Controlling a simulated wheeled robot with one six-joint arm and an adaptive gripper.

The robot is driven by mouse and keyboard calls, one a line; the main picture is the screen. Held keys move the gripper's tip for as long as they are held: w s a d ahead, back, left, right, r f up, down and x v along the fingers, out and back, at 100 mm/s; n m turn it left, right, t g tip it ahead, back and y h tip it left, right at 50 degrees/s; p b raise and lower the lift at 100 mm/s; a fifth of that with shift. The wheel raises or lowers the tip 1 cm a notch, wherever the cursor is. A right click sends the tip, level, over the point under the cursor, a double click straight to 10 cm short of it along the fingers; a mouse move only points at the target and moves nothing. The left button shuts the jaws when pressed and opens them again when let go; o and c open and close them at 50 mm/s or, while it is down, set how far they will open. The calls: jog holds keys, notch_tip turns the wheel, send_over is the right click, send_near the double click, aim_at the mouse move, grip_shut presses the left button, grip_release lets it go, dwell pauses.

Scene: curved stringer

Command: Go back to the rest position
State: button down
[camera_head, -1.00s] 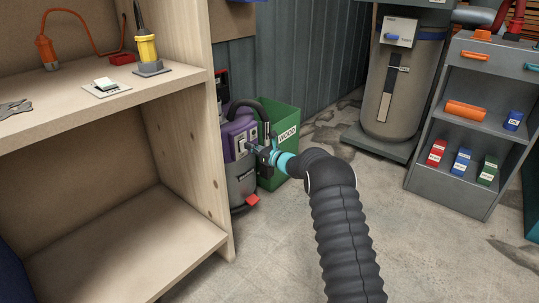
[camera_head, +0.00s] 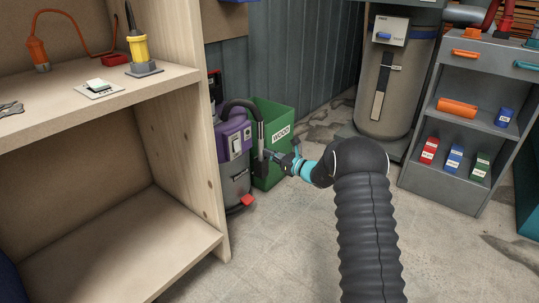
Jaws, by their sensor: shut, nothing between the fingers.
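My gripper (camera_head: 272,156) is at the end of my black-sleeved arm, past a teal band, near the middle of the picture. It is shut and holds nothing. It is small and partly dark against what is behind it. It points left toward a purple and grey vacuum (camera_head: 234,150) on the floor, which has a white switch panel and a black hose. In the picture it overlaps the front of a green bin (camera_head: 270,175) marked WOOD. I cannot tell the exact gap to either.
A wooden shelf (camera_head: 185,150) stands at the left, holding a white switch (camera_head: 98,87) and a yellow-handled tool (camera_head: 139,48). A grey cart (camera_head: 440,180) with coloured boxes and a large grey cylinder machine (camera_head: 385,95) stand at the right. The floor between is clear.

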jog(key=s+a+f+n+g, duration=0.2)
jog(key=s+f+n+g, duration=0.35)
jog(key=s+f, duration=0.25)
jog(key=s+r+n+g+h, duration=0.1)
jog(key=s+n+g+h, duration=0.25)
jog(key=s+n, duration=0.45)
jog(key=s+d+r+n+t+h+p, duration=0.1)
jog(key=s+d+r+n+h, duration=0.2)
jog(key=s+r, duration=0.6)
jog(key=s+d+r+n+t+h+p, duration=0.1)
jog(key=s+d+r+n, duration=0.4)
jog(key=s, duration=1.2)
jog(key=s+d+r+n+h+p, duration=0.3)
jog(key=s+d+r+n+h, duration=0.1)
jog(key=s+r, duration=0.9)
jog(key=shift+d+n+t+h, duration=0.4)
jog(key=shift+d+h, duration=0.5)
jog(key=shift+h, duration=0.15)
